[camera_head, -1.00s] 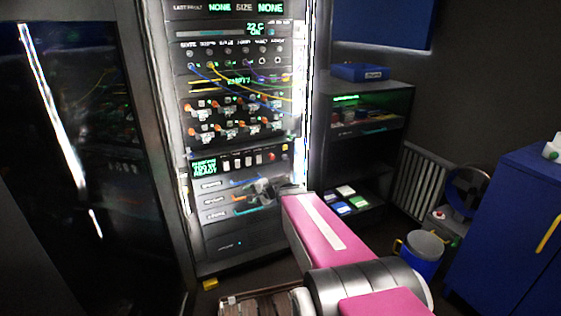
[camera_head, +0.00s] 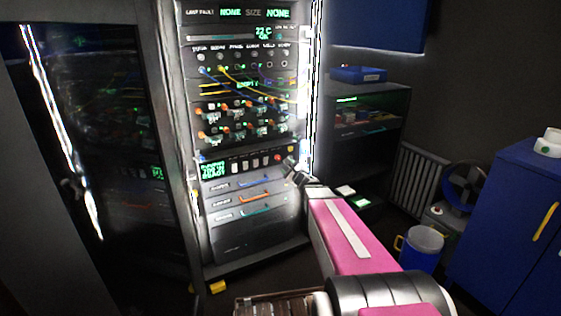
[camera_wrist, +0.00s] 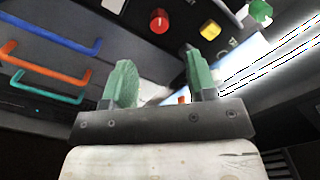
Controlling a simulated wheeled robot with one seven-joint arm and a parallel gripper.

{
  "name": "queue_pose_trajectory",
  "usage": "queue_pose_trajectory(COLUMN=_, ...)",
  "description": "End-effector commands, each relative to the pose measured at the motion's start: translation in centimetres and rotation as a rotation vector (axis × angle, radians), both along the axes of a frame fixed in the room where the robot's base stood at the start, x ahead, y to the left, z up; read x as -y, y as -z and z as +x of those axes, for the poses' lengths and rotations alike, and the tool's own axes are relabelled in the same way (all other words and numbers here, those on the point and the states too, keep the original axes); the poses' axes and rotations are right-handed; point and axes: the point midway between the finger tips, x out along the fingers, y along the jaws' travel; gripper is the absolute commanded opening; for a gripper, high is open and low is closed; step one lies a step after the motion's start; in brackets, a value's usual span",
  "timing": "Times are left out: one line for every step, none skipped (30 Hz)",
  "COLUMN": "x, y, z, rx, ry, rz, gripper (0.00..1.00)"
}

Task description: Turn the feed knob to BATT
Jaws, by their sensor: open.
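The lit rack (camera_head: 245,130) stands ahead, with a control strip (camera_head: 245,163) above its drawers. A red round knob (camera_wrist: 159,20) and a yellow button (camera_wrist: 210,31) show at the strip's right end in the wrist view. No readable label shows which control is the feed knob, and BATT cannot be read. My gripper (camera_wrist: 163,78) is open and empty, its green fingers below the red knob and yellow button in the picture and apart from them. A green-and-white part (camera_wrist: 260,11) sits at the wrist view's upper right; I cannot tell what it is.
Blue, orange and teal drawer handles (camera_wrist: 48,78) lie left of my gripper. A bright strip runs up the rack's right edge. A dark shelf (camera_head: 372,130) stands right of the rack. A blue-white bucket (camera_head: 420,248) and blue cabinet (camera_head: 500,225) are farther right.

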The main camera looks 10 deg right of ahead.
Motion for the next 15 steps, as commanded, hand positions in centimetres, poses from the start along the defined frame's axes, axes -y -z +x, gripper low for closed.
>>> queue_pose_trajectory(x=-0.3, y=0.1, z=1.0, rx=0.0, ry=-0.001, rz=0.0, gripper=0.52)
queue_pose_trajectory(x=-0.4, y=0.1, z=1.4, rx=0.001, ry=-0.002, rz=0.0, gripper=0.52)
queue_pose_trajectory(x=-0.6, y=0.1, z=2.1, rx=0.001, ry=-0.002, rz=0.0, gripper=0.52)
queue_pose_trajectory(x=-0.8, y=0.1, z=2.6, rx=0.002, ry=-0.003, rz=-0.001, gripper=0.52)
queue_pose_trajectory(x=-0.9, y=0.1, z=3.1, rx=0.002, ry=-0.003, rz=-0.001, gripper=0.52)
queue_pose_trajectory(x=-1.1, y=0.0, z=3.8, rx=0.002, ry=-0.002, rz=0.0, gripper=0.52)
queue_pose_trajectory(x=-1.3, y=0.0, z=4.3, rx=0.002, ry=-0.001, rz=-0.001, gripper=0.52)
queue_pose_trajectory(x=-1.4, y=0.0, z=4.9, rx=0.002, ry=-0.001, rz=-0.001, gripper=0.52)
queue_pose_trajectory(x=-1.7, y=0.0, z=5.6, rx=0.002, ry=-0.001, rz=-0.001, gripper=0.52)
queue_pose_trajectory(x=-1.9, y=0.0, z=6.1, rx=0.001, ry=-0.002, rz=-0.001, gripper=0.52)
queue_pose_trajectory(x=-2.1, y=0.0, z=6.5, rx=0.002, ry=-0.003, rz=-0.001, gripper=0.52)
queue_pose_trajectory(x=-2.2, y=0.0, z=7.1, rx=0.002, ry=-0.003, rz=-0.001, gripper=0.52)
queue_pose_trajectory(x=-2.4, y=0.0, z=7.4, rx=0.002, ry=-0.003, rz=-0.001, gripper=0.52)
queue_pose_trajectory(x=-2.5, y=0.0, z=7.7, rx=0.002, ry=-0.003, rz=-0.001, gripper=0.52)
queue_pose_trajectory(x=-2.6, y=0.0, z=8.1, rx=0.001, ry=-0.002, rz=-0.001, gripper=0.52)
